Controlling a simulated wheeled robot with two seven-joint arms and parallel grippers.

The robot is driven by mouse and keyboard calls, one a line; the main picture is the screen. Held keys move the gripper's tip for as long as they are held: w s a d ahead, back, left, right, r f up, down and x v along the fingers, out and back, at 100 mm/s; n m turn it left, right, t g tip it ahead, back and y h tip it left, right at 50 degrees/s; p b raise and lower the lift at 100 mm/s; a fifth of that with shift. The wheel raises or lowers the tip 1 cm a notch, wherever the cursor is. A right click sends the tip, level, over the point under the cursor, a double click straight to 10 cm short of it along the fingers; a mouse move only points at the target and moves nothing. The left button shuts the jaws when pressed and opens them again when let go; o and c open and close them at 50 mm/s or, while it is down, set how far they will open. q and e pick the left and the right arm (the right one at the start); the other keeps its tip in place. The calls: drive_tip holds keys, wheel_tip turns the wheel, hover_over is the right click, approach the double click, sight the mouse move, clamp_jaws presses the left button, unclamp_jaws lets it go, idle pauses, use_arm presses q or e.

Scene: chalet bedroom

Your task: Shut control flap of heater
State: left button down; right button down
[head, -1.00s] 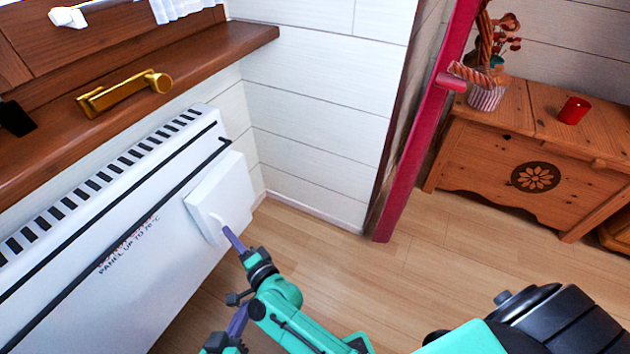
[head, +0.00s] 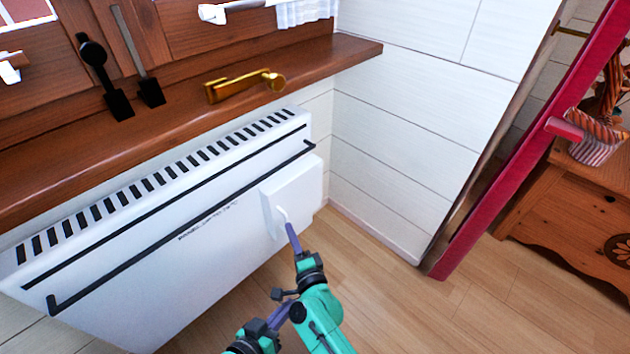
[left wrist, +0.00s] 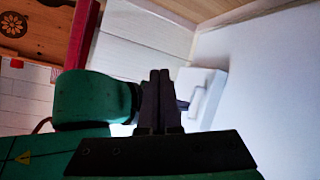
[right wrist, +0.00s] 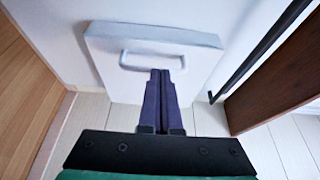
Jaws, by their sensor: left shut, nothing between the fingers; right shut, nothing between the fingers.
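The white heater (head: 170,235) hangs below the wooden sill. Its control flap (head: 300,192) is a thick white panel with a light loop handle (head: 282,214), at the heater's right end. The flap looks close to the heater front; I cannot tell whether a gap remains. My left gripper (head: 286,308) is shut and empty, lower and away from the flap.
A white plank wall (head: 400,150) stands right of the heater. A red post (head: 530,150) and wooden chest (head: 570,215) are farther right. Floor (head: 390,300) is clear.

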use_arm(q)
drive_tip(key=s+a+r+g+y+p, duration=0.2)
drive_tip(key=a+r+g+y+p, duration=0.15)
drive_tip(key=a+r, duration=0.2)
drive_tip(key=s+a+r+g+y+p, duration=0.2)
drive_tip(key=s+a+r+g+p, duration=0.1)
drive_tip(key=a+r+g+p, duration=0.3)
drive_tip(key=s+a+f+p, duration=0.2)
drive_tip(key=s+f+p, duration=0.1)
drive_tip(key=f, duration=0.4)
drive_tip(key=s+a+f+y+p, duration=0.1)
drive_tip(key=s+a+f+p, duration=0.1)
drive_tip(key=f, duration=0.5)
drive_tip(key=s+a+f+p, duration=0.2)
drive_tip(key=s+f+p, duration=0.2)
drive_tip(key=f, duration=0.3)
drive_tip(key=shift+s+a+p, duration=0.3)
drive_tip(key=shift+s+a, duration=0.05)
drive_tip(key=shift+a, duration=0.05)
